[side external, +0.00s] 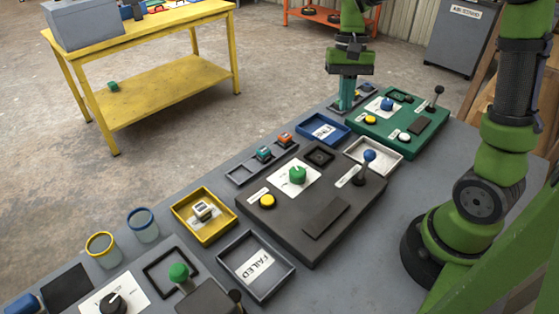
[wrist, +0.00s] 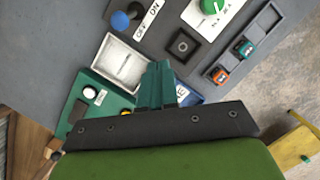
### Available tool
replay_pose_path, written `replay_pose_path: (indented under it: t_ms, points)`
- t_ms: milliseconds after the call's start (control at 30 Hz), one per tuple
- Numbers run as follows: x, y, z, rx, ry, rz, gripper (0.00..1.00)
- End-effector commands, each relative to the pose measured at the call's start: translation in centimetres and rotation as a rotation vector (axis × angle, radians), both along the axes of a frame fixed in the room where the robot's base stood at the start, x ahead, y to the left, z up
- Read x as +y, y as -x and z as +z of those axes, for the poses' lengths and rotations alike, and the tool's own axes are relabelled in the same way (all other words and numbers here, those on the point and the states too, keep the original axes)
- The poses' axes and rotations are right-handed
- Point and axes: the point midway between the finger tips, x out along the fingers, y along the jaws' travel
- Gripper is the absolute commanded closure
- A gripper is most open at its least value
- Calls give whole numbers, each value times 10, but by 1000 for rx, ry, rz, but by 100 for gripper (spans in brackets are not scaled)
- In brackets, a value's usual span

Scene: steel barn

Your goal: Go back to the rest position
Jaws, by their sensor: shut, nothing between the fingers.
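My gripper (side external: 346,100) is shut and empty. In the side external view it points down at the far end of the grey table, over the area between the blue tray (side external: 322,130) and the green control box (side external: 396,118). In the wrist view the closed teal fingers (wrist: 157,85) show in front of the green box (wrist: 100,107) and partly hide the blue tray. How high the fingertips are above the table is hard to tell.
A dark control box (side external: 312,212) with a green knob and a blue-topped lever (side external: 368,162) fills the middle. A white tray (side external: 373,157), yellow tray (side external: 204,216) and FAILED tray (side external: 256,266) stand around it. A yellow bench (side external: 150,88) is behind.

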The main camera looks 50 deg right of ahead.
Motion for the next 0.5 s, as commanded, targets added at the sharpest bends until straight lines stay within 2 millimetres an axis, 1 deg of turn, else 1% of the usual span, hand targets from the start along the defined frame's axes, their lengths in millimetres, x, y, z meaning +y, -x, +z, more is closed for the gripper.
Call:
replay_pose_path:
  t_ms: [33,167,267,400,500]
  points:
    - [8,6,5,-67,7,36,100]
    - [29,19,16,-246,28,118,100]
    - [48,33,27,-397,46,182,100]
    - [72,55,40,-607,73,257,100]
    - [84,70,46,-722,85,294,100]
